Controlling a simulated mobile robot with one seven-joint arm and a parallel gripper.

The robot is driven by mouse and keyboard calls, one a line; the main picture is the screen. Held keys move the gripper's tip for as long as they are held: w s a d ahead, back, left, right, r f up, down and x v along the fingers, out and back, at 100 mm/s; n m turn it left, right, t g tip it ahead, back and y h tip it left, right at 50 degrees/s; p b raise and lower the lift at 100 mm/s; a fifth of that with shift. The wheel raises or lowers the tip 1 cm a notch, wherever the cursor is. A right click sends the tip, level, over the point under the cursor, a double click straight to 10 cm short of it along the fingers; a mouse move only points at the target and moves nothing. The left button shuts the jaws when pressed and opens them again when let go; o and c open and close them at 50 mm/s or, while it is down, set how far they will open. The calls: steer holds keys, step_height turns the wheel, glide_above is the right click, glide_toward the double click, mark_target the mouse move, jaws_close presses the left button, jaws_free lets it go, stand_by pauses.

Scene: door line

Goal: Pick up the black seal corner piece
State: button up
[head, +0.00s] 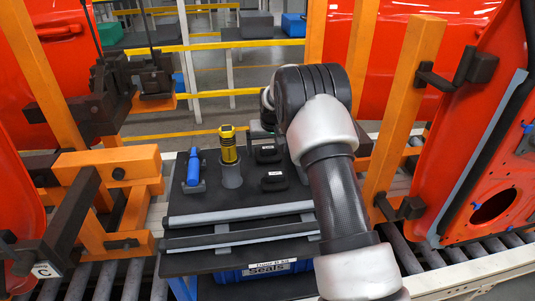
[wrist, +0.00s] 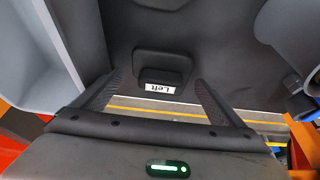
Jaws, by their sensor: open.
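Two black seal corner pieces with white labels lie on the dark table top in the head view, a far one (head: 267,154) and a nearer one (head: 273,182). In the wrist view a black corner piece (wrist: 162,66) has an upside-down label reading "Left"; it appears to be the far one. My gripper (wrist: 159,78) is open, with one finger on each side of this piece in the picture. I cannot tell its height above it. In the head view my arm largely hides the gripper, near the far piece. Another dark shape shows at the wrist view's top edge.
A yellow-and-black tool (head: 228,145) stands in a grey holder (head: 231,176), beside a blue tool (head: 194,168). Grey seal strips (head: 240,212) lie along the table's near side. Orange frames with red doors (head: 490,150) flank the table, with rollers (head: 465,250) at right.

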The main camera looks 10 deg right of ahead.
mark_target(268, 147)
steer(key=c, duration=1.2)
step_height(268, 147, up, 10)
steer(key=shift+r+b, duration=0.1)
steer(key=shift+b, duration=0.3)
